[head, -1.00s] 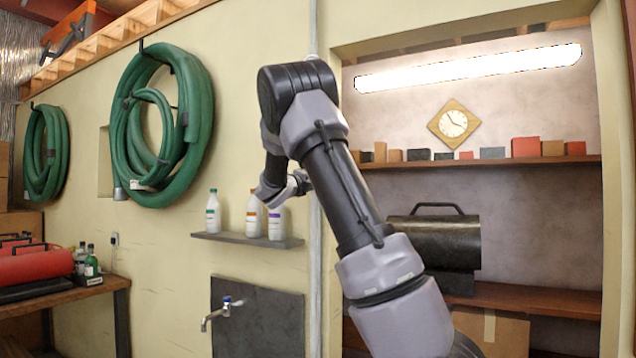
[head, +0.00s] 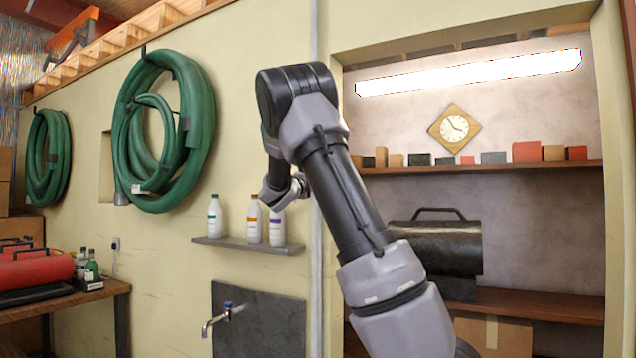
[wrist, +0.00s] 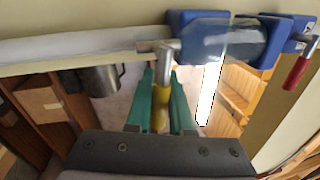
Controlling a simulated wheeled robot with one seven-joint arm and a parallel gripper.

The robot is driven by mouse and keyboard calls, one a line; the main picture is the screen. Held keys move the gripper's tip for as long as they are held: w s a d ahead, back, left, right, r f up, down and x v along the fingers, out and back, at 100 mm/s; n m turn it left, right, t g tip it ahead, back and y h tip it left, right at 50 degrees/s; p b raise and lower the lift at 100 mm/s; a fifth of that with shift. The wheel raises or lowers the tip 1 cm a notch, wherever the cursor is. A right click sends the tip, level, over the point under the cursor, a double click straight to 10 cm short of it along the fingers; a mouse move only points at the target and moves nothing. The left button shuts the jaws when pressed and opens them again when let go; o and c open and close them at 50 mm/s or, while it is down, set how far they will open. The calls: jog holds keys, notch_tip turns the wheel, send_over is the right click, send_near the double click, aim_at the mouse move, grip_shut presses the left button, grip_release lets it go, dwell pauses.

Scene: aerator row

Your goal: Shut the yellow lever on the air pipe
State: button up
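In the wrist view, the yellow lever (wrist: 158,118) sits on a metal stem below the pale air pipe (wrist: 80,47). In that picture the lever stands roughly across the pipe. My gripper (wrist: 161,78) has its two green fingers on either side of the lever, with only a narrow gap around it. I cannot tell whether both fingers press on it. In the head view my arm hides the gripper's fingers and the lever; part of the pale vertical pipe (head: 315,100) shows on the wall.
Blue fittings (wrist: 197,17) and a red lever (wrist: 297,72) sit close to the right of my gripper. A shelf (head: 248,245) with several white bottles is on the wall left of my arm. A dark cylindrical heater (head: 440,243) stands in the alcove to the right.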

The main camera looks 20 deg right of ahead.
jog(key=o, duration=0.4)
jog(key=shift+c, duration=0.2)
jog(key=shift+a, duration=0.1)
jog(key=v, duration=1)
jog(key=shift+s+a, duration=0.25)
jog(key=shift+a, duration=0.05)
jog(key=shift+f, duration=0.1)
